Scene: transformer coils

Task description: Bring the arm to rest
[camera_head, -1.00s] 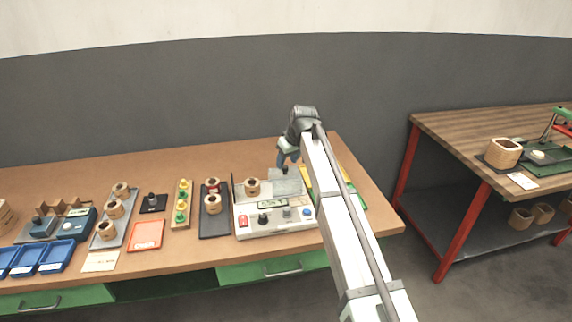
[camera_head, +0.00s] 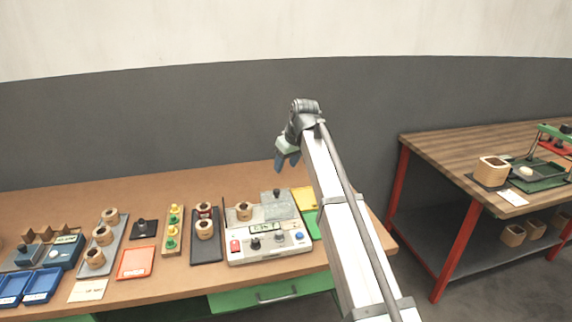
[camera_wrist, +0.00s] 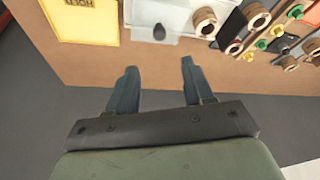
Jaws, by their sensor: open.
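My gripper (camera_head: 286,163) is raised above the back edge of the workbench (camera_head: 60,204), behind and above the test instrument (camera_head: 266,252). In the wrist view my gripper (camera_wrist: 156,82) shows two blue-grey fingers spread apart with nothing between them. A wooden coil (camera_head: 243,211) sits on the left part of the instrument, beside a grey plate with a dark knob (camera_head: 277,203).
Two coils stand on a dark tray (camera_head: 207,246) left of the instrument. Several coils stand on a grey tray (camera_head: 117,231) farther left. Yellow (camera_head: 304,199) and green mats lie right of the instrument, partly behind my arm. A second table (camera_head: 440,143) stands at right.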

